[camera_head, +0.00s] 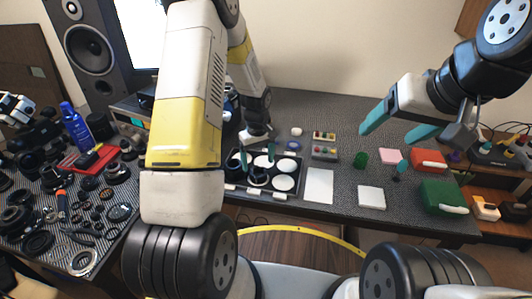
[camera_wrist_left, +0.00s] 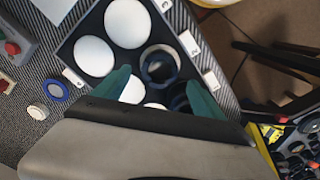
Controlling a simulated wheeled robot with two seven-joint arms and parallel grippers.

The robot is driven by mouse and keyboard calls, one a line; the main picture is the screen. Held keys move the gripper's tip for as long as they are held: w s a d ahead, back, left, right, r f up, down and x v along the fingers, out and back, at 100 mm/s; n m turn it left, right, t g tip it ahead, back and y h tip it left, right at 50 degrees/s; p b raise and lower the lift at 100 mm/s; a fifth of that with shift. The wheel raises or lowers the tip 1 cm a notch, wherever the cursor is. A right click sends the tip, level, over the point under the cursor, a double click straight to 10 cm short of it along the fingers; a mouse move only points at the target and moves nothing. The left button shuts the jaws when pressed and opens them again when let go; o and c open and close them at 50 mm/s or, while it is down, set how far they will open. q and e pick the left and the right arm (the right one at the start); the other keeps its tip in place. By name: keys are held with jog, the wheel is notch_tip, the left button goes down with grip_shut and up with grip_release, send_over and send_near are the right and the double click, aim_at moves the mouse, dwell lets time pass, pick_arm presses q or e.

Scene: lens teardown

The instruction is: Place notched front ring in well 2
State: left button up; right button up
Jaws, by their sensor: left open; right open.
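A dark ring (camera_head: 258,181) sits in a front well of the black tray (camera_head: 231,194). My left gripper (camera_head: 257,160) is open over the tray. Its teal fingertips (camera_wrist_left: 158,88) are on either side of the ring's area, and I cannot tell whether they touch it. Another dark round part (camera_wrist_left: 178,103) is partly hidden by a finger. My right gripper (camera_head: 398,126) is open and empty above the table's right side.
A blue ring (camera_wrist_left: 55,92) and a white cap (camera_wrist_left: 38,112) lie beside the tray. Lens parts crowd the left table.

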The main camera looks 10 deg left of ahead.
pick_arm(q)
jog(key=s+r+m+t, duration=0.15)
jog(key=s+r, duration=0.25)
jog(key=r, duration=0.8)
jog(key=s+r+m+t, duration=0.15)
jog(key=s+r, duration=0.25)
jog(key=r, duration=0.9)
jog(key=s+d+r+m+t+h, duration=0.1)
jog(key=s+r, duration=0.3)
jog(key=s, duration=0.4)
jog(key=s+d+r+m+t+h, duration=0.1)
jog(key=s+r+m, duration=0.3)
jog(key=s, duration=0.4)
jog(key=shift+s+r+t, duration=0.15)
jog(key=shift+r+t, duration=0.1)
jog(key=shift+t, duration=0.35)
jog(key=shift+d, duration=0.1)
